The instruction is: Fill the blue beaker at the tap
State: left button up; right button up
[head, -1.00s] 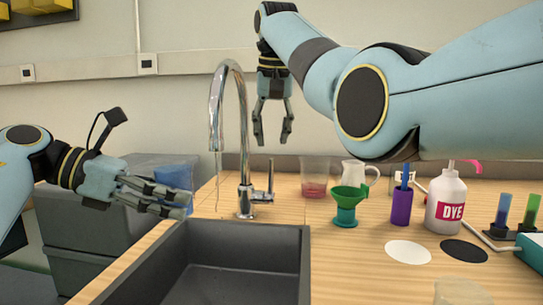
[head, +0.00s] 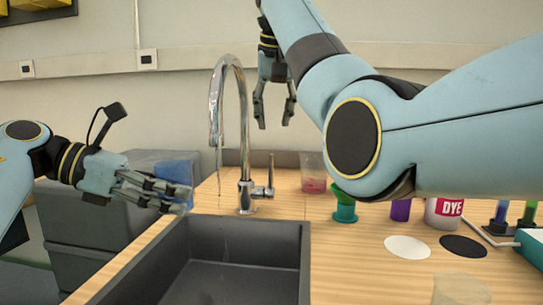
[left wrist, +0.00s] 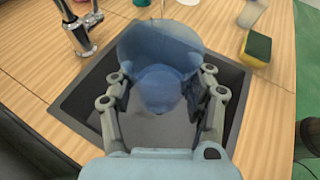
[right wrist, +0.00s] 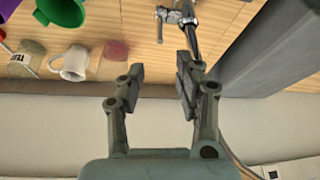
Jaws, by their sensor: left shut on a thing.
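The blue beaker (head: 174,169) is at the left of the sink in the head view, partly hidden by my left gripper (head: 165,198). That gripper is shut on it. In the left wrist view the beaker (left wrist: 160,60) sits between both fingers, over the dark sink. The chrome tap (head: 245,150) stands behind the sink, right of the beaker, with its lever (head: 270,178) upright. A thin clear streak, seemingly water, hangs below the spout. The beaker appears apart from it. My right gripper (head: 275,112) is open and empty, in the air behind the tap; it also shows in the right wrist view (right wrist: 160,80).
The dark sink (head: 306,262) fills the front middle. Right of the tap stand a beaker with pink liquid (head: 313,180), a green funnel (head: 344,208) and a dye bottle (head: 445,212). A white disc (head: 407,247) and a black disc (head: 463,247) lie on the counter.

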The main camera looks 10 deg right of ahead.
aim_at(272, 153)
jog(key=x, duration=1.2)
jog(key=shift+s+f, duration=0.15)
jog(key=shift+f, duration=0.05)
grip_shut()
